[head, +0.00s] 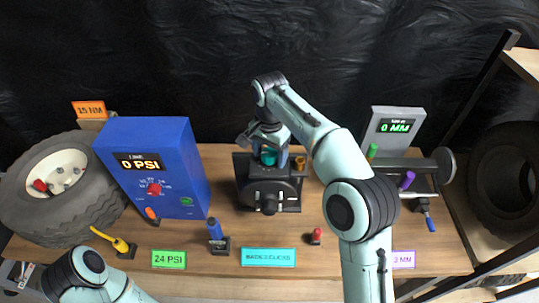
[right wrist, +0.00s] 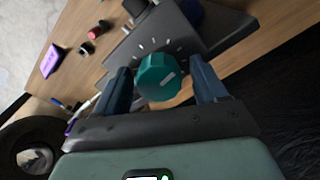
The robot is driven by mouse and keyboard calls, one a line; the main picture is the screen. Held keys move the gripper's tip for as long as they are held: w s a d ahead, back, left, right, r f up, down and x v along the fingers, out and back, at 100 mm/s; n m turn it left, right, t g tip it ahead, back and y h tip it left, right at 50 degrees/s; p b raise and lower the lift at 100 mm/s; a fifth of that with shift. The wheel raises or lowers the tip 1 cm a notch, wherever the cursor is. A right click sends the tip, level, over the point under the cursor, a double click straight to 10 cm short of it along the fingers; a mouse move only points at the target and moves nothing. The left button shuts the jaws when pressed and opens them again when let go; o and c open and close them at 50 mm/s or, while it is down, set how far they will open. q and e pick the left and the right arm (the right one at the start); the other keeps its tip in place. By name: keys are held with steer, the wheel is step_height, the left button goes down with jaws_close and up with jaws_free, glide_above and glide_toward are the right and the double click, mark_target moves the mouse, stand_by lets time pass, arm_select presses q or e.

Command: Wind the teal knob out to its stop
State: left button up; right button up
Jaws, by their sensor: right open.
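The teal knob (head: 268,156) sits on top of the dark grey device (head: 243,188) in the middle of the bench.
A card reading "BACK 2 CLICKS" (head: 268,257) lies in front of the device. A blue box reading 0 PSI (head: 190,150) and a tyre (head: 98,205) stand to the left. A grey gauge reading 0 MM (head: 412,115) and a bar with a purple grip (head: 407,180) are right.

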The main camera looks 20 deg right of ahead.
steer(key=c, duration=1)
steer(key=shift+c, duration=0.2)
steer(key=shift+n, duration=0.3)
